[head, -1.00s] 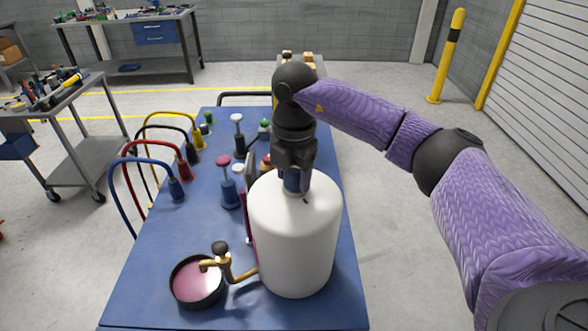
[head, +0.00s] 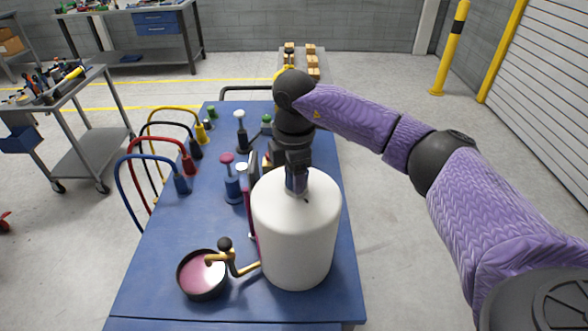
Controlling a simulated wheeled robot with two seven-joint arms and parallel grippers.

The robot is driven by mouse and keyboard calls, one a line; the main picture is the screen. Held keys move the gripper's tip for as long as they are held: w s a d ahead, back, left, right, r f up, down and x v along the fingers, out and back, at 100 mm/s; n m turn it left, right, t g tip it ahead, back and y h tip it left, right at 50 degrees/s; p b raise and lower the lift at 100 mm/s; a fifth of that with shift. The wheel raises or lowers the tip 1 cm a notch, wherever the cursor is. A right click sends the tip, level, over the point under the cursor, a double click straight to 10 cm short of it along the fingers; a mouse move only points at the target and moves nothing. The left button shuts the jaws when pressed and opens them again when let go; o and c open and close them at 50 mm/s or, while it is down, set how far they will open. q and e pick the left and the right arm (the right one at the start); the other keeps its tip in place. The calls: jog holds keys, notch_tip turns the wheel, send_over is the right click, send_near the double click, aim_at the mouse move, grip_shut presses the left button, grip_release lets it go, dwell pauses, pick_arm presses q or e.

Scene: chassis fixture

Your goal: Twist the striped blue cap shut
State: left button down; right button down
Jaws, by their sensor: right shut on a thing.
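The striped blue cap (head: 296,184) sits on top of a large white bottle (head: 297,240) on the blue table. Only a small part of it shows between the fingers. My right gripper (head: 296,178) points down from above and is shut on the cap, its fingers at the bottle's neck. The bottle stands upright near the front right of the table. My left gripper is not in view.
A black dish (head: 202,275) with pink content and a brass crank (head: 236,262) stand left of the bottle. Blue, red, black and yellow cables (head: 152,160) arch over the table's left edge. Pump-topped blue bottles (head: 232,180) stand behind. The blue table (head: 150,285) is clear at front left.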

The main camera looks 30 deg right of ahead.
jog(key=shift+f, duration=0.1)
jog(key=shift+m+p, duration=0.8)
jog(key=shift+m, duration=0.3)
jog(key=shift+m+p, duration=0.3)
jog(key=shift+m, duration=0.5)
jog(key=shift+c, duration=2.4)
grip_release()
jog(key=shift+f, duration=0.1)
jog(key=o, duration=0.5)
jog(key=shift+c, duration=0.2)
notch_tip(320, 180, up, 8)
jog(key=p, duration=0.7)
jog(key=shift+w+f, duration=0.1)
jog(key=shift+f, duration=0.1)
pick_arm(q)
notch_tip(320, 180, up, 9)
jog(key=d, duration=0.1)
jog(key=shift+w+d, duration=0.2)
pick_arm(e)
jog(key=shift+f, duration=0.2)
